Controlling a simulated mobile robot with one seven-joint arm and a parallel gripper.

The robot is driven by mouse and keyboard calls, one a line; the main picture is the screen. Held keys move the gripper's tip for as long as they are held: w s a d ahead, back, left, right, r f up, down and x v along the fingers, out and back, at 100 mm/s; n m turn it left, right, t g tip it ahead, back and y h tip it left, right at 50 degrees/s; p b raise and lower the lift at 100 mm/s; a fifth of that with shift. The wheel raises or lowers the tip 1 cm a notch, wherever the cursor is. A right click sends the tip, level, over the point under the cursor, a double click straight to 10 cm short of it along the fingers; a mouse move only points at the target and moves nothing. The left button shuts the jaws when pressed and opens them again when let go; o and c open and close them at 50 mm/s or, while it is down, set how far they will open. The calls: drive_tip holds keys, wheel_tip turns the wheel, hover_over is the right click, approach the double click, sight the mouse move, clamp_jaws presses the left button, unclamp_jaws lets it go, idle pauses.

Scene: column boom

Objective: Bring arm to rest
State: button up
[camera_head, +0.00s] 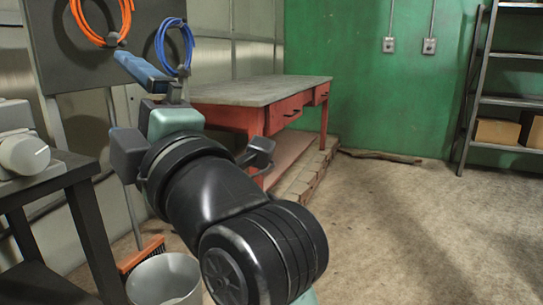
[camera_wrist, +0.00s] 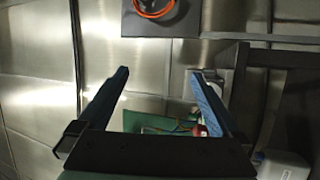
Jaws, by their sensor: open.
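My gripper (camera_wrist: 158,76) is open, with its two blue fingers spread wide and nothing held between them in the wrist view. In the head view my black arm reaches from the bottom middle up and left, and a blue finger (camera_head: 145,72) shows at its far end, in front of the dark panel. The arm is bent and raised off the floor. Its far links partly hide the metal wall and the red table's left end.
An orange cable coil (camera_head: 101,18) and a blue coil (camera_head: 174,46) hang close by the gripper. A red table (camera_head: 262,90) stands behind the arm. A dark stand (camera_head: 62,180) is at left, a bucket (camera_head: 165,280) below. Open floor (camera_head: 400,230) lies right.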

drive_tip(key=s+d+r+m+t+h+p, duration=0.5)
drive_tip(key=d+r+m+h, duration=0.3)
drive_tip(key=m, duration=0.5)
drive_tip(key=s+d+r+m+t+h+p, duration=0.45)
drive_tip(key=d+r+m+t+h, duration=0.4)
drive_tip(key=m, duration=0.45)
wheel_tip(320, 180, up, 36)
drive_tip(key=y+p, duration=0.1)
drive_tip(key=p, duration=3.3)
drive_tip(key=shift+s+a+g+p, duration=0.2)
drive_tip(key=shift+a+g+p, duration=0.1)
drive_tip(key=shift+g, duration=0.15)
drive_tip(key=shift+f, duration=0.15)
drive_tip(key=shift+c, duration=0.3)
